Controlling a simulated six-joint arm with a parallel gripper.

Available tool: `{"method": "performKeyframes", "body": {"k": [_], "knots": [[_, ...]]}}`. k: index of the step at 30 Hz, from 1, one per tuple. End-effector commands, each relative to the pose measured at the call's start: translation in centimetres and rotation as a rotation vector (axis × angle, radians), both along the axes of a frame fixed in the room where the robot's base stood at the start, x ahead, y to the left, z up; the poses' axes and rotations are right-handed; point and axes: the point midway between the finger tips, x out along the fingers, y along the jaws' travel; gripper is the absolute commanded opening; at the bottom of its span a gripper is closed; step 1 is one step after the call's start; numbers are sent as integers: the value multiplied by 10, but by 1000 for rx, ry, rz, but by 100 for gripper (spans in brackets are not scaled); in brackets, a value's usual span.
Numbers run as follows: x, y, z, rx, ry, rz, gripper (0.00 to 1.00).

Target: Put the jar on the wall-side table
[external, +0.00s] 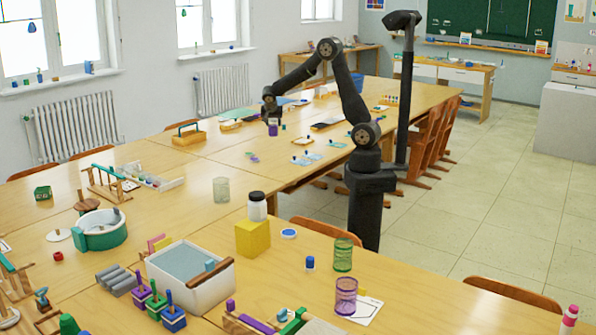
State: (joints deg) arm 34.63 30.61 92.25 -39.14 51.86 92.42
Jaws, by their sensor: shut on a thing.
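My gripper (272,117) is at the end of my arm, over the long wooden table in the middle of the room. It is shut on a small dark purple thing (273,130), partly hidden by the fingers; I cannot tell whether this is a jar or whether it touches the table. A white jar with a black lid (257,209) stands upright on a yellow block (253,239), well apart from my gripper. A wooden table (368,58) stands at the back by the wall, with small things on it.
A green-handled wooden caddy (188,135) is left of my gripper, and flat trays and cards lie to its right. A clear cylinder (221,190), a white tub (190,290) and several toys crowd the near tables. A dark post (404,100) stands behind my arm.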

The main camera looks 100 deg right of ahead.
Motion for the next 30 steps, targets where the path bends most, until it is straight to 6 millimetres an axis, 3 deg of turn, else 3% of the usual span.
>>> {"method": "performKeyframes", "body": {"k": [1,3,12,21,30], "knots": [[-20,-11,0,-2,1,-45,18],[-42,-21,0,-5,0,-97,18],[-102,-41,-1,-13,0,-234,18],[-99,-40,-44,-11,2,-227,18],[-98,-40,-52,-13,0,-227,18]]}}
